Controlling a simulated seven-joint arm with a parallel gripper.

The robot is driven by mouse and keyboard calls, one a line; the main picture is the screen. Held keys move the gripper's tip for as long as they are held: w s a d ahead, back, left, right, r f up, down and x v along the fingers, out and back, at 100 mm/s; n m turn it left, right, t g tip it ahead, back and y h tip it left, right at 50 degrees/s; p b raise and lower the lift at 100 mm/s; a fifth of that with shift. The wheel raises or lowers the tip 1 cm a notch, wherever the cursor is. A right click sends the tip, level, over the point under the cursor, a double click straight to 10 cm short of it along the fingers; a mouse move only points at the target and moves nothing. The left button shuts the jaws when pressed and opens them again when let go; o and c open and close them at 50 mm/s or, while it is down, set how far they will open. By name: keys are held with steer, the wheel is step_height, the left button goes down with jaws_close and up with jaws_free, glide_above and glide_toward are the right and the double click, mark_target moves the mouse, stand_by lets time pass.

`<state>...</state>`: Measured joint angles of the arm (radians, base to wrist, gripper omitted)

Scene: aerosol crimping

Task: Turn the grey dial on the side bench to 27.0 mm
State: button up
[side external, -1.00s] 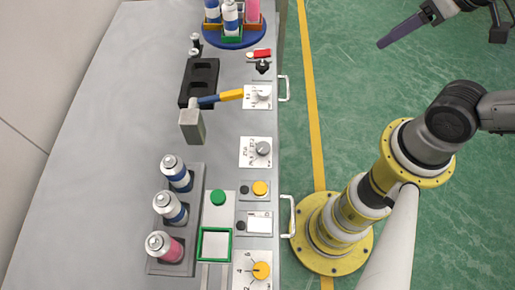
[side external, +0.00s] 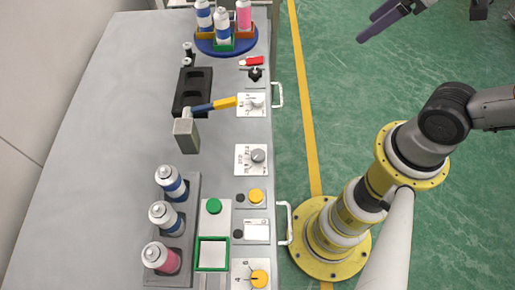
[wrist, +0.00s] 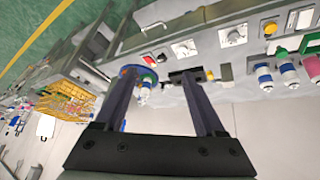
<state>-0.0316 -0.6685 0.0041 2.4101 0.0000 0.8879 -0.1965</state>
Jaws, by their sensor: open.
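A grey dial (side external: 258,156) sits on a white scale plate near the right edge of the grey bench (side external: 110,100); its marks are too small to read. It also shows in the wrist view (wrist: 233,36). A second pale grey dial (side external: 257,102) sits on a similar plate farther up, by a yellow-and-blue handle, and in the wrist view (wrist: 184,48). I cannot tell for certain which one the task means. My gripper (side external: 364,28) is open and empty, above the green floor at the upper right, well away from both dials. Its two dark fingers also show in the wrist view (wrist: 160,74).
A blue round carousel (side external: 226,48) with cans stands at the bench's far end. The yellow-and-blue handle (side external: 215,104) lies beside the upper dial. A rack of cans (side external: 188,235), a yellow button (side external: 256,196) and a yellow dial (side external: 260,279) are nearer. Metal rails jut from the bench edge.

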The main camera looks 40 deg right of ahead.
steer(key=w+a+n+g, duration=0.2)
steer(key=w+a+n, duration=0.2)
steer(key=w+a, duration=0.15)
steer(key=n+g, duration=0.4)
steer(key=n, duration=0.3)
glide_above(258, 154)
step_height(258, 154, down, 13)
step_height(258, 154, down, 14)
steer(key=shift+r, duration=0.15)
jaws_close()
